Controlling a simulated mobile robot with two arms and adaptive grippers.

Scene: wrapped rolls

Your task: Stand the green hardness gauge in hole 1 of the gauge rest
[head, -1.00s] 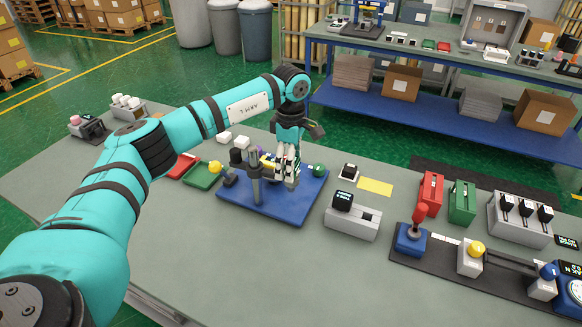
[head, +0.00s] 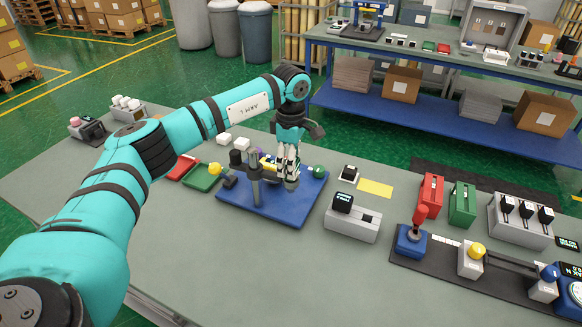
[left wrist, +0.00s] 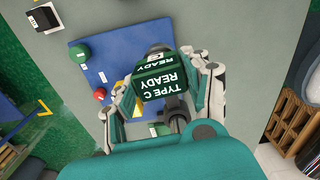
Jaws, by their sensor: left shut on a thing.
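The green hardness gauge (left wrist: 160,84), with a display reading TYPE C READY, sits between the fingers of my left gripper (left wrist: 165,98), which is shut on it. In the head view my left gripper (head: 288,172) points down over the blue board (head: 285,211), just right of a grey post (head: 254,186). The fingers mostly hide the gauge there. A grey block (head: 350,225) with a dark display unit stands right of the board and may be the gauge rest. I cannot make out numbered holes on it. My right gripper is not in view.
Green (head: 203,178) and red (head: 182,167) trays lie left of the board. A black-and-white box (head: 348,173) and a yellow card (head: 375,187) lie behind the grey block.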

